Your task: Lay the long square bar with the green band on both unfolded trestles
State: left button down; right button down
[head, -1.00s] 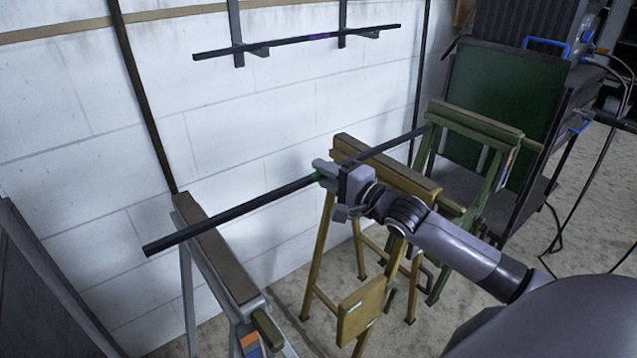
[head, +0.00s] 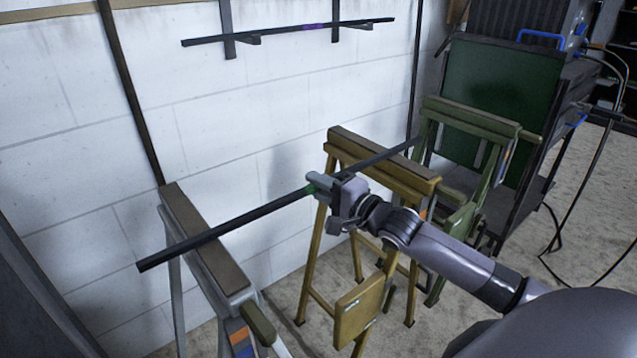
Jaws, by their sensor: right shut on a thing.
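The long dark square bar (head: 240,222) has a green band (head: 309,190). My right gripper (head: 318,185) is shut on the bar beside this band. The bar spans across the top beam of the grey trestle (head: 203,235) at left. Its right part crosses above the beam of the yellow trestle (head: 392,172) in the middle. Both stand with legs spread. I cannot tell whether the bar touches either beam. A green trestle (head: 475,118) stands at the right, near the bar's far end. My left gripper is out of view.
Another dark bar with a purple band (head: 313,26) lies on wall brackets (head: 228,45). A dark cart with a green panel (head: 500,95) stands at back right, with cables beside it. The white block wall (head: 110,130) runs behind the trestles. Open floor (head: 590,220) shows at right.

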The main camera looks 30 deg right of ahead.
jog(key=shift+f, duration=0.15)
dwell(0.8)
jog(key=c, duration=1)
grip_release()
jog(key=shift+o, duration=0.2)
jog(key=shift+f, duration=0.4)
jog(key=p+v, duration=0.1)
jog(key=v, duration=0.6)
jog(key=shift+r, duration=0.3)
jog(key=shift+s, duration=0.1)
jog(key=s+a+f+n+g+h, duration=0.1)
jog(key=s+a+f+n+g, duration=0.3)
jog(key=s+a+f+n, duration=0.6)
jog(key=s+a+f+n+g, duration=0.3)
jog(key=s+a+f+n, duration=0.35)
jog(key=f, duration=0.45)
notch_tip(320, 180, up, 11)
jog(key=s+n+p, duration=0.1)
jog(key=s+p, duration=0.1)
jog(key=p, duration=1.3)
jog(key=shift+s+d+r+h, duration=0.15)
jog(key=shift+s+d+h, duration=0.15)
jog(key=shift+s+h, duration=0.1)
